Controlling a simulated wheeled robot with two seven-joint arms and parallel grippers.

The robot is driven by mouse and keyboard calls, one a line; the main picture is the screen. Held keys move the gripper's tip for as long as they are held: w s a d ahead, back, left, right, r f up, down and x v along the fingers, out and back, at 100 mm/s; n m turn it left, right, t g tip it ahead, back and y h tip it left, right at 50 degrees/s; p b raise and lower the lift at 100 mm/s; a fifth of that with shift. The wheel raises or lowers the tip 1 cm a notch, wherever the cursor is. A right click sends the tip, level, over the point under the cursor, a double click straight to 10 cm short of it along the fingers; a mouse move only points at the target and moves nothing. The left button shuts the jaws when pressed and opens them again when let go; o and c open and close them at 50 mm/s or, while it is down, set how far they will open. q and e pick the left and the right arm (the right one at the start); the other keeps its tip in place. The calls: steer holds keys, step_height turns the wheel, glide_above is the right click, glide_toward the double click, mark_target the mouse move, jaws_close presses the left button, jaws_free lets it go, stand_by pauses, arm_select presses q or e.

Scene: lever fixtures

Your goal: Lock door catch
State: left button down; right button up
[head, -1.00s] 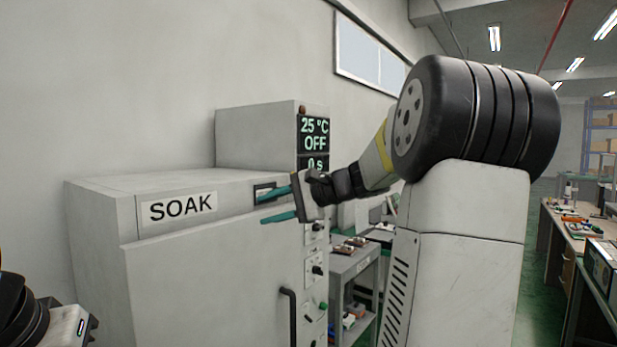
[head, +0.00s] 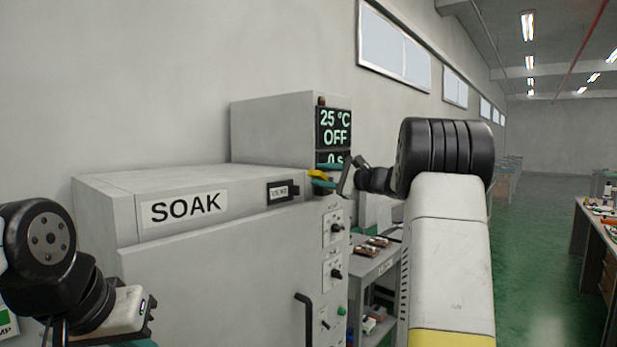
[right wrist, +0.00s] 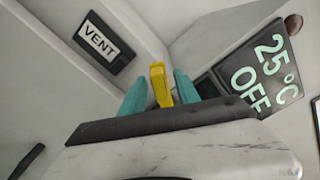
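The door catch shows as a yellow lever (head: 316,174) at the upper right front of the white SOAK oven, right of the VENT label. My right gripper (head: 325,177) has its teal fingers on either side of it. In the right wrist view the yellow lever (right wrist: 160,84) stands between the two fingers (right wrist: 160,92), which are drawn in close around it. The catch's base is partly hidden by the gripper. My left gripper (head: 125,312) is low at the left, away from the catch, its fingers not clearly visible.
The oven door (head: 220,275) has a black handle (head: 305,315) below the catch. A display (head: 334,130) reading 25 °C OFF stands just above my right gripper. Knobs (head: 336,230) line the panel below. A grey cart (head: 372,262) stands to the right, with open green floor beyond.

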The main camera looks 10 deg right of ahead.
steer(key=shift+w+a, duration=0.15)
steer(key=shift+a, duration=0.05)
steer(key=shift+c, duration=0.5)
jaws_close()
stand_by(0.9)
